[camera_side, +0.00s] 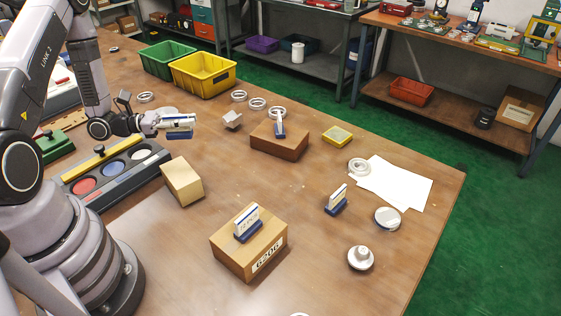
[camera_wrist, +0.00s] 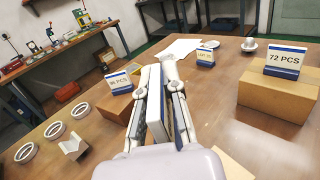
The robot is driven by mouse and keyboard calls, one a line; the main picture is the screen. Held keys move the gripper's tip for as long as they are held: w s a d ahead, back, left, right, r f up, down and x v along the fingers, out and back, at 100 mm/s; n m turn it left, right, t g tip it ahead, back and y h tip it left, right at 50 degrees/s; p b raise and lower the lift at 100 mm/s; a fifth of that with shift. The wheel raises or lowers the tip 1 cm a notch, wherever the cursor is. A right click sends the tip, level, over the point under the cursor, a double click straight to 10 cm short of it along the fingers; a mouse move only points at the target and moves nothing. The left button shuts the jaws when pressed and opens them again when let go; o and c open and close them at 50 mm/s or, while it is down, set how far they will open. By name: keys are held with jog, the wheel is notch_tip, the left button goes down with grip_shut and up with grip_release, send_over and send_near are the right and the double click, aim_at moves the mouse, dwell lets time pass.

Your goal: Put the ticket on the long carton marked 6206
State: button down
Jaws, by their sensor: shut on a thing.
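My gripper (camera_side: 166,123) is shut on a white and blue ticket (camera_side: 181,134), held in the air over the left part of the table. In the wrist view the ticket (camera_wrist: 154,112) is nearly edge-on between the fingers (camera_wrist: 158,92), and its print cannot be read. The carton marked 6206 (camera_side: 232,256) stands at the table's front, well away from my gripper. A ticket (camera_side: 247,222) stands upright on its top. In the wrist view this ticket (camera_wrist: 285,61) reads "72 PCS" and the carton (camera_wrist: 270,97) is at the right.
A brown carton (camera_side: 270,142) bears another ticket (camera_side: 280,126). A third ticket (camera_side: 337,198) stands on the table. A plain tan block (camera_side: 182,181), a tray of coloured discs (camera_side: 70,200), yellow (camera_side: 203,85) and green (camera_side: 165,62) bins, several rings and white sheets (camera_side: 405,185) lie about.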

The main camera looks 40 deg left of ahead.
aim_at(187, 173)
jog(key=shift+s+d+r+m+g+h, duration=0.1)
jog(key=shift+s+m+g+h, duration=0.25)
jog(key=shift+m+g+h, duration=0.2)
jog(key=s+f+m+g, duration=0.1)
jog(key=f, duration=0.2)
jog(key=s+f+m+g+h, duration=0.1)
jog(key=f+g, duration=0.1)
jog(key=f, duration=0.1)
jog(key=s+f+m+g+h, duration=0.1)
jog(key=f, duration=0.2)
jog(key=shift+f, duration=0.1)
jog(key=shift+f, duration=0.1)
jog(key=c, duration=1.2)
grip_release()
jog(key=shift+c, duration=0.2)
